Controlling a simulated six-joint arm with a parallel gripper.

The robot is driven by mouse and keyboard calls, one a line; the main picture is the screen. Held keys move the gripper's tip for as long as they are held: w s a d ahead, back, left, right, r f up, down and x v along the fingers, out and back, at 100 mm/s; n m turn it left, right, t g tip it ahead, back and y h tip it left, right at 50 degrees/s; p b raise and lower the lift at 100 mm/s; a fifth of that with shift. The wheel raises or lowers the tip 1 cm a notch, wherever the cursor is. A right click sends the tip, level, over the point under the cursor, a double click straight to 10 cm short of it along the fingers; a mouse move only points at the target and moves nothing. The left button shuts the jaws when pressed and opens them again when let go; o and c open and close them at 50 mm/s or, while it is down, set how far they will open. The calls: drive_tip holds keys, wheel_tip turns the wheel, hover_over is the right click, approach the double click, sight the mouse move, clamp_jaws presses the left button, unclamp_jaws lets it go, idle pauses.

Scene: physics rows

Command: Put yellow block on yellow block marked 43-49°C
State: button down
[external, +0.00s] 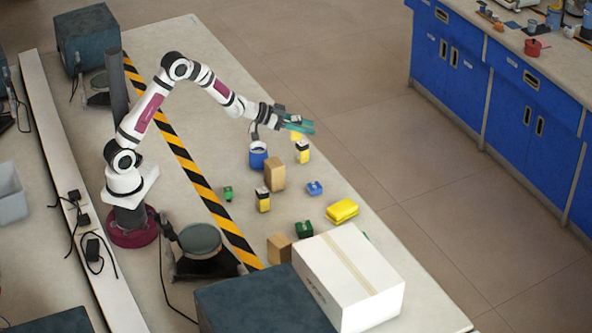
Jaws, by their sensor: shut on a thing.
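My gripper (299,125), with teal fingers, is shut on a small yellow block (296,136). The held block is mostly hidden by the fingers and is held above the table's far part. Just below and slightly right of it stands an upright yellow block with dark and pale bands (303,154). Whether the two touch is not clear. A similar upright banded yellow block (263,203) stands nearer, left of centre. A larger yellow block (342,210) lies flat near the table's right edge. Any temperature markings are too small to read.
A blue cup (258,158) and a tall brown block (275,174) stand left of the gripper. Small blue (314,188) and green (304,230) blocks lie nearer. A big white box (347,280) fills the near end. The far table is clear.

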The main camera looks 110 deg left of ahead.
drive_tip(key=w+r, duration=0.1)
drive_tip(key=w, duration=0.1)
hover_over(302, 152)
drive_tip(key=w+a, duration=0.2)
drive_tip(key=a, duration=0.1)
wheel_tip(302, 152, down, 7)
drive_tip(key=shift+f, duration=1.8)
drive_tip(key=shift+f, duration=0.15)
drive_tip(key=shift+c, duration=2.2)
unclamp_jaws()
